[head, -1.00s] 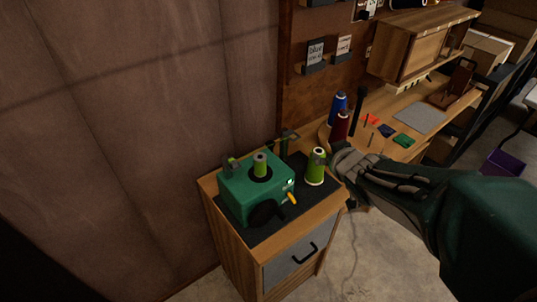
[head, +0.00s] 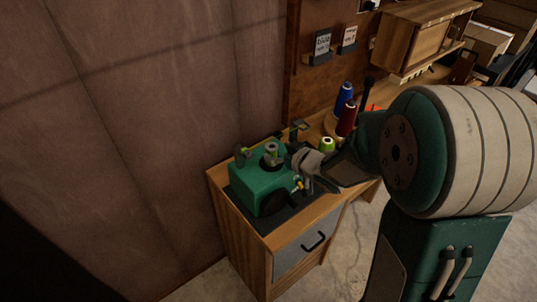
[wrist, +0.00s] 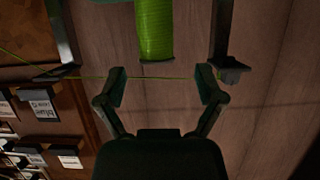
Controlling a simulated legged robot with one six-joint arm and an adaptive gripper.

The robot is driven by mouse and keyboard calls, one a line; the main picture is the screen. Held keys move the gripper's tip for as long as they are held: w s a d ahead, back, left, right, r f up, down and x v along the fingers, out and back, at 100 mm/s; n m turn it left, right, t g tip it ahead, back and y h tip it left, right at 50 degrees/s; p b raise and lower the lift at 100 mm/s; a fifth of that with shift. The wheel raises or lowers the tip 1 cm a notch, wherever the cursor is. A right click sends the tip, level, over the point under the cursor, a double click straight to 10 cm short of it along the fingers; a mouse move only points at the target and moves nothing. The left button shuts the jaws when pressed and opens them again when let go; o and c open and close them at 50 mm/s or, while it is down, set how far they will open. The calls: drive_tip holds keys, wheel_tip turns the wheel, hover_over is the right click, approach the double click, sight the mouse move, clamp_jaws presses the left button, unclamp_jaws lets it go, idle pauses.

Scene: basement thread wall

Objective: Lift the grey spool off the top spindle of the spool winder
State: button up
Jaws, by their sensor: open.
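The green spool winder (head: 262,188) sits on a dark mat on a small wooden cabinet. The grey spool (head: 271,150), wound with green thread, stands upright on its top. In the wrist view, a green-wound spool (wrist: 155,30) with a grey rim, seemingly this one, shows at the top between two dark posts, ahead of my fingers. A green thread runs across there. My gripper (head: 300,172) is just right of the winder, apart from the spool. In the wrist view my gripper (wrist: 162,78) is open and empty.
Blue (head: 343,98) and dark red (head: 347,120) cones stand behind on the bench. The wall (head: 130,100) is close behind and left. My arm hides much of the bench.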

sight(276, 150)
drive_tip(key=x, duration=0.3)
drive_tip(key=shift+w+d+f, duration=0.1)
drive_tip(key=shift+w+f, duration=0.15)
drive_tip(key=shift+w, duration=0.2)
drive_tip(key=shift+a+f, duration=0.1)
drive_tip(key=shift+a, duration=0.25)
drive_tip(key=c, duration=0.8)
drive_tip(key=shift+d, duration=0.2)
drive_tip(key=shift+c, duration=0.3)
